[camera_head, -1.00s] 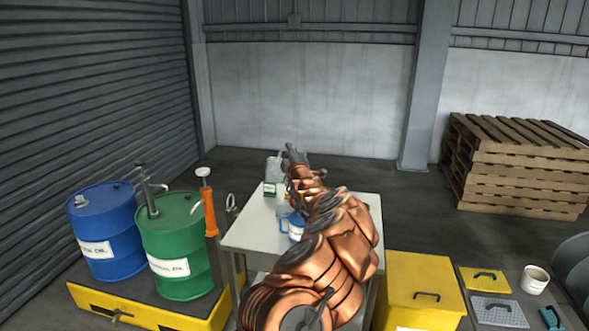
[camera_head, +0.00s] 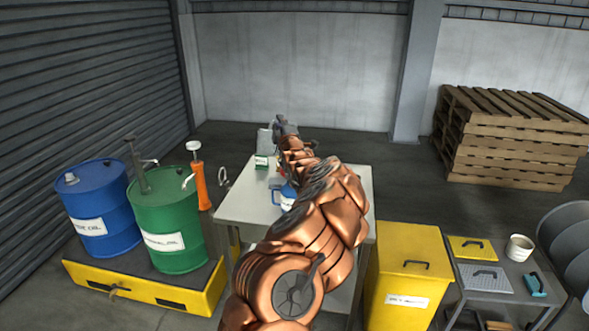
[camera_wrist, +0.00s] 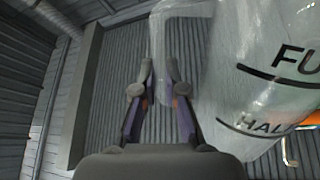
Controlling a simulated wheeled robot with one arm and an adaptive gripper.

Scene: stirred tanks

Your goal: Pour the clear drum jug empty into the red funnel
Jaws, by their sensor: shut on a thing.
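The clear drum jug (camera_wrist: 262,80) fills the right of the wrist view, see-through with dark FULL and HALF marks. Its handle (camera_wrist: 160,45) runs between the fingertips of my gripper (camera_wrist: 158,75), which is shut on it. In the head view my gripper (camera_head: 281,126) is at the far end of the table, and a whitish clear body, probably the jug (camera_head: 264,139), shows just left of it. The liquid level and the jug's mouth cannot be made out. A small reddish patch (camera_head: 275,183) beside my arm may be the red funnel, mostly hidden.
A blue-and-white jug (camera_head: 287,199) and a green-labelled item (camera_head: 261,162) are on the white table (camera_head: 238,203). Blue (camera_head: 98,208) and green (camera_head: 166,222) drums stand left, with an orange pump (camera_head: 202,188). A yellow bin (camera_head: 408,270) stands right of the table.

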